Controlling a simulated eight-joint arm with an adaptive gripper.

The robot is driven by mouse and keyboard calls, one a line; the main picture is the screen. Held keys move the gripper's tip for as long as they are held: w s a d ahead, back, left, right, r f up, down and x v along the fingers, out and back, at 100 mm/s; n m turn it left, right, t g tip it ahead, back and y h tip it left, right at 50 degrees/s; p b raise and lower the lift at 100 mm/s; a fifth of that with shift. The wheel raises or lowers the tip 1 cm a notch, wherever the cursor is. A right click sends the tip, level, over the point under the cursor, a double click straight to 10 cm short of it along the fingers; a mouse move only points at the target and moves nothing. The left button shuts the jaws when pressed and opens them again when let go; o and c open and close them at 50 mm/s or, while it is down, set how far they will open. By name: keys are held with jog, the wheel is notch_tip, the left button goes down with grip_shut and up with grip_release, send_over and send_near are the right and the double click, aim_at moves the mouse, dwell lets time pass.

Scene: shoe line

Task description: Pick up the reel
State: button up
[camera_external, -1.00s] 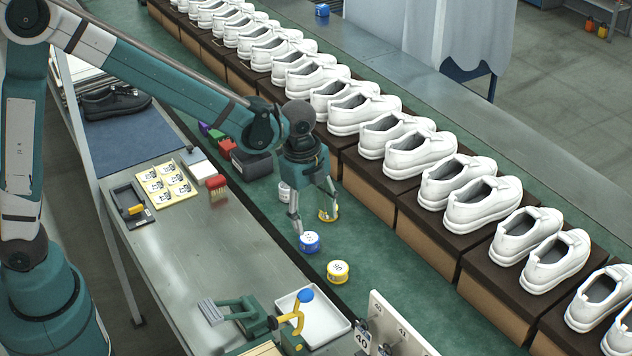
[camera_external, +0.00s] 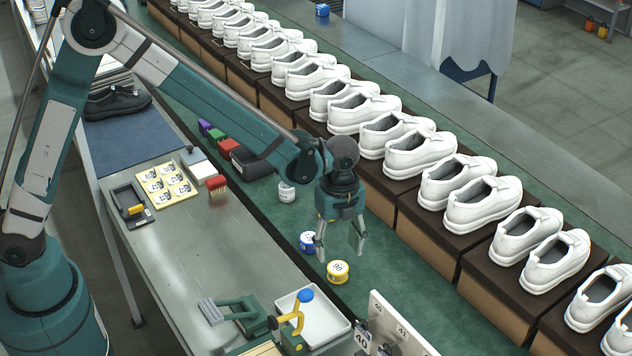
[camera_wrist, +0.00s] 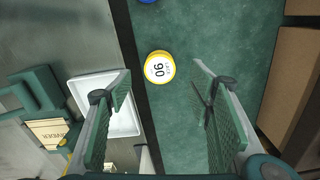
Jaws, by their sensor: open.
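My gripper (camera_external: 340,253) is open and empty above the green belt. A yellow-rimmed reel with a white face marked 90 (camera_external: 338,271) lies flat on the belt, just below and in front of the fingertips. In the wrist view this reel (camera_wrist: 159,67) shows between and slightly beyond the two fingers, nearer the left one. A white reel (camera_external: 286,193) lies farther back. The task does not say which reel.
White shoes on brown boxes (camera_external: 420,210) line the belt's right side. A steel bench (camera_external: 215,260) with a white tray (camera_external: 325,327) and a green-yellow tool (camera_external: 292,322) lies left. A number plate stand (camera_external: 400,325) is near the front. The belt is clear right of the reel.

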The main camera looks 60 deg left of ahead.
aim_at(337, 266)
jog(key=shift+f, duration=0.1)
jog(key=shift+f, duration=1.2)
jog(key=shift+f, duration=0.1)
jog(key=shift+f+b, duration=0.95)
jog(key=shift+f, duration=1.55)
jog(key=shift+c, duration=0.5)
jog(key=c, duration=0.9)
